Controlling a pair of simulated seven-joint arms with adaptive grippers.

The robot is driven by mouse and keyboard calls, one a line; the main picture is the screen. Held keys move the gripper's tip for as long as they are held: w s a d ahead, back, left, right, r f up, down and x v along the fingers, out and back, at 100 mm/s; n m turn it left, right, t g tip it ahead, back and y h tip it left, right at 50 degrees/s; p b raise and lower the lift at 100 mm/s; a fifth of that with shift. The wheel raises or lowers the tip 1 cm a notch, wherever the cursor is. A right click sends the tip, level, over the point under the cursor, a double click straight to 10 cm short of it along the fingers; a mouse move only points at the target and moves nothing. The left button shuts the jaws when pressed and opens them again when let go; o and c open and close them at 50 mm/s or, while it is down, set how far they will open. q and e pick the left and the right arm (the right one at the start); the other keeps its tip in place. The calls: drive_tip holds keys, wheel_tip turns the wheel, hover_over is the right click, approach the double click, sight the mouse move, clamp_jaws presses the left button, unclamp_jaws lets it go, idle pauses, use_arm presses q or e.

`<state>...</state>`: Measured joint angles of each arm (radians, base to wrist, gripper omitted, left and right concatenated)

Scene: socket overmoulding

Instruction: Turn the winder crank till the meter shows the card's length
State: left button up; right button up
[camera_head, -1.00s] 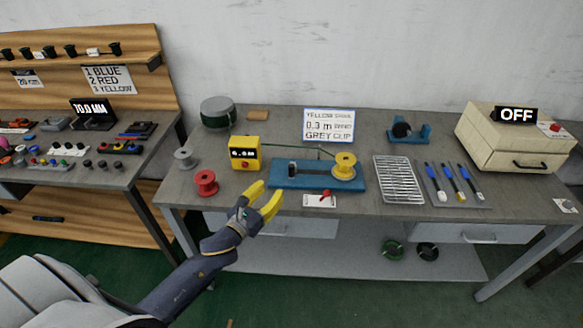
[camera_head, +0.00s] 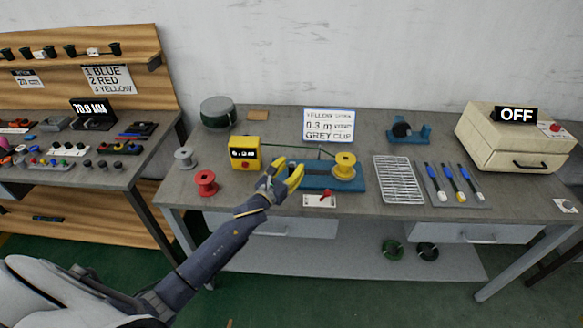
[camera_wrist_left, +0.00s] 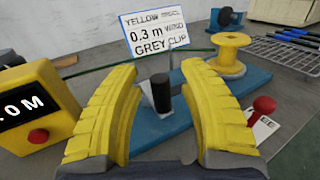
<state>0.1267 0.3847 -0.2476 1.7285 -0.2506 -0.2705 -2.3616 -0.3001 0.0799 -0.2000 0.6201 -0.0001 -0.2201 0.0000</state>
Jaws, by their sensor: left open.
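The winder has a blue base (camera_head: 310,182) with a yellow spool (camera_head: 345,165) at its right end; the spool also shows in the left wrist view (camera_wrist_left: 230,60). A black upright knob (camera_wrist_left: 160,92), which looks like the crank handle, stands on the base's left part. The yellow meter (camera_head: 245,153) stands left of the winder, with a display reading about 0.0 M. The card (camera_head: 329,125) behind reads yellow spool, 0.3 m, grey clip. My left gripper (camera_head: 288,170) is open at the winder's left end; in the wrist view the knob appears between its fingers, contact unclear.
A dark green line runs from the meter towards the spool. A red-handled lever (camera_head: 325,194) on a white plate sits in front of the winder. Red (camera_head: 206,183) and grey (camera_head: 184,158) spools stand left. A wire rack (camera_head: 398,180) lies right.

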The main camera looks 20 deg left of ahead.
use_arm(q)
drive_tip(key=shift+w, duration=0.1)
drive_tip(key=shift+c, duration=0.4)
clamp_jaws()
